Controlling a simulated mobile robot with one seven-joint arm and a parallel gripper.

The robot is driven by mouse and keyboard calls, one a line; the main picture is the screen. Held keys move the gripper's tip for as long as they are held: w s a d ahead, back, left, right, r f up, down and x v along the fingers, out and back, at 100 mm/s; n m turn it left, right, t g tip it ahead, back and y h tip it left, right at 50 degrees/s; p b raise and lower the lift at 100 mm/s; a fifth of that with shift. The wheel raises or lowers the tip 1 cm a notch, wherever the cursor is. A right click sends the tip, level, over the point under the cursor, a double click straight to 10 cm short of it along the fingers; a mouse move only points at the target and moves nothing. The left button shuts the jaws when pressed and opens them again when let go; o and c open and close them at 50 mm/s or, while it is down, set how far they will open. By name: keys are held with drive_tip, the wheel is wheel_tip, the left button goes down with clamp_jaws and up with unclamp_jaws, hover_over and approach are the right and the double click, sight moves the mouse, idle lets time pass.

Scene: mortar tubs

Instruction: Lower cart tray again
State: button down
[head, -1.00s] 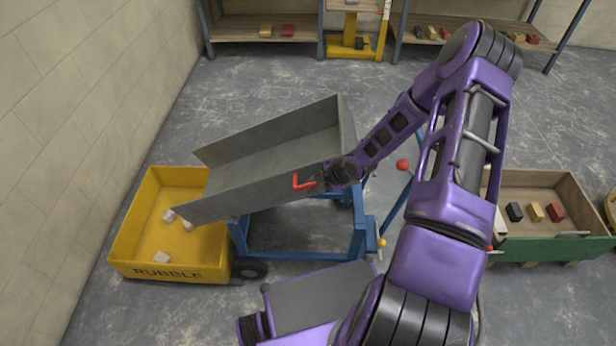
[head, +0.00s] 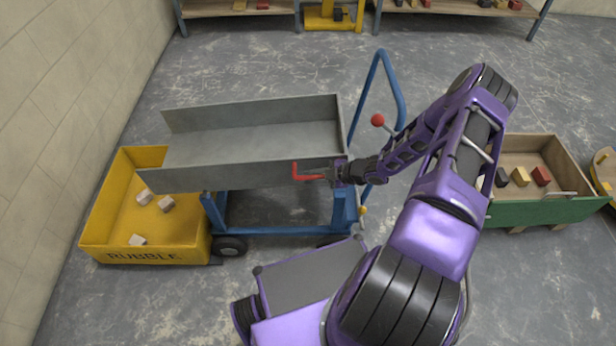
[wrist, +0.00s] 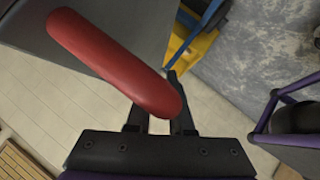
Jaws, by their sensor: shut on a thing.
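The grey cart tray (head: 245,139) sits on a blue wheeled cart frame (head: 280,231) in the middle of the head view. The tray looks near level, its open left end over the yellow rubble bin (head: 97,238). A red handle (head: 307,176) sticks out from the near side wall of the tray. My gripper (head: 327,174) is shut on this handle at the tray's right part. In the wrist view the red handle (wrist: 110,60) runs large across the picture, its lower end between my gripper's fingers (wrist: 160,118). The tray appears empty.
Several pale blocks (head: 146,206) lie in the yellow bin. A red-knobbed lever (head: 378,120) and a blue push bar (head: 395,85) stand right of the tray. A green-fronted wooden crate (head: 545,210) with blocks is at the right. Shelving (head: 235,12) lines the back; the floor between is clear.

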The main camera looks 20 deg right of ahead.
drive_tip(key=shift+d+f+t+y+b, duration=0.15)
drive_tip(key=shift+d+f+y+b, duration=0.1)
drive_tip(key=shift+f, duration=0.65)
drive_tip(key=shift+d+f+t+y+b, duration=0.15)
drive_tip(key=shift+d+f+y+b, duration=0.1)
drive_tip(key=shift+f, duration=0.6)
drive_tip(key=shift+s+d+f, duration=0.1)
drive_tip(key=shift+f, duration=0.05)
drive_tip(key=c, duration=0.8)
unclamp_jaws()
drive_tip(key=shift+s+f, duration=0.1)
drive_tip(key=p+v, duration=0.1)
drive_tip(key=v, duration=1.6)
drive_tip(key=shift+r+p, duration=0.25)
drive_tip(key=shift+p, duration=0.1)
drive_tip(key=shift+d, duration=0.15)
